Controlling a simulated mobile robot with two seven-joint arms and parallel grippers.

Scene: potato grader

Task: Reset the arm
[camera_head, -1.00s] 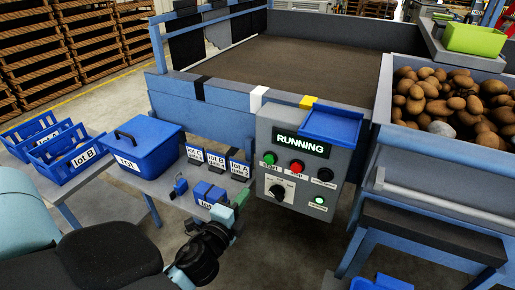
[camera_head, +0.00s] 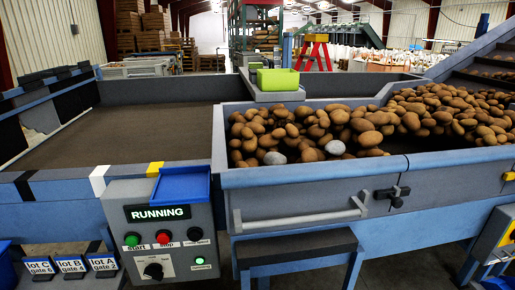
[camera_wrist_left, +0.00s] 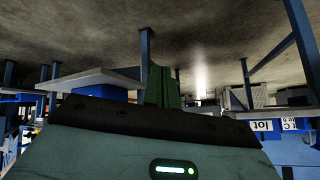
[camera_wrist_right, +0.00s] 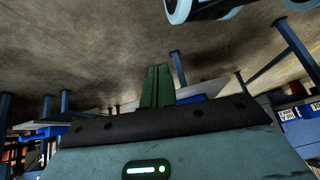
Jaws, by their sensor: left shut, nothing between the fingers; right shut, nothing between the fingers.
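Neither arm shows in the head view. My left gripper (camera_wrist_left: 163,88) shows in the left wrist view with its green fingers together and nothing between them. My right gripper (camera_wrist_right: 158,86) shows in the right wrist view, also with its fingers together and empty. Both wrist views look across open concrete floor, and the scene in them appears upside down. Neither gripper touches anything that I can see.
The control panel (camera_head: 160,240) reads RUNNING. Potatoes (camera_head: 310,132) fill the hopper (camera_head: 290,190) at centre right. A green bin (camera_head: 278,79) stands behind it. Lot cards (camera_head: 70,265) stand at lower left. A dark step (camera_head: 297,246) is below the hopper.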

